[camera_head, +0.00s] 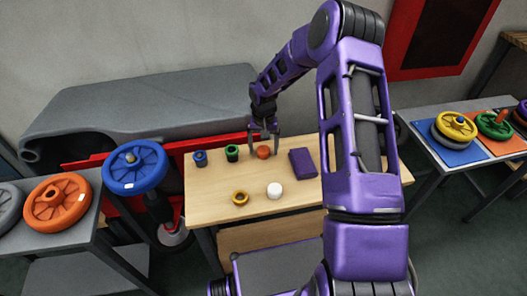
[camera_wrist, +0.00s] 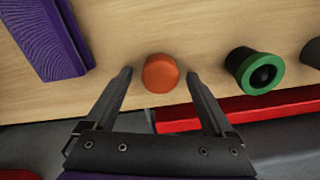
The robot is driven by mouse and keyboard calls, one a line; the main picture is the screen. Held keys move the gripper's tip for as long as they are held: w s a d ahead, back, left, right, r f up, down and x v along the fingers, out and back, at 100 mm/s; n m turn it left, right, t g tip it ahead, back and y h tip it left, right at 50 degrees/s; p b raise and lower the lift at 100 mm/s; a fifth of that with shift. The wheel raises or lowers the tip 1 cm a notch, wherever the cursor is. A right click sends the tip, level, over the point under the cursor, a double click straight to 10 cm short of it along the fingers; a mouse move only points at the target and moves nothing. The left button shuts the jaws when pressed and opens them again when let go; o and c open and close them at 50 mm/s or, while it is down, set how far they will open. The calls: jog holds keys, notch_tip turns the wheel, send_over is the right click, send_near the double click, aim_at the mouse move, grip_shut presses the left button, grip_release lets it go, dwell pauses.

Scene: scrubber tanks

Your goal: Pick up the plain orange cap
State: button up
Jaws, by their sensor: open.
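The plain orange cap (camera_head: 263,152) stands on the light wooden table, near its back edge. In the wrist view the orange cap (camera_wrist: 160,73) lies between and just ahead of the two fingertips, with bare wood around it. My gripper (camera_head: 265,136) is above and behind the cap in the head view. The wrist view shows my gripper (camera_wrist: 158,76) with its fingers spread wide and nothing held. I cannot tell the exact height of the fingertips over the table.
A green-rimmed black cap (camera_wrist: 254,71) sits right of the orange cap in the wrist view; a purple block (camera_wrist: 48,40) lies left. A blue cap (camera_head: 200,158), yellow ring-shaped cap (camera_head: 240,198) and white cap (camera_head: 274,190) share the table (camera_head: 215,215). Side tables hold coloured wheels.

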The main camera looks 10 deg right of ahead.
grip_shut()
dwell(0.3)
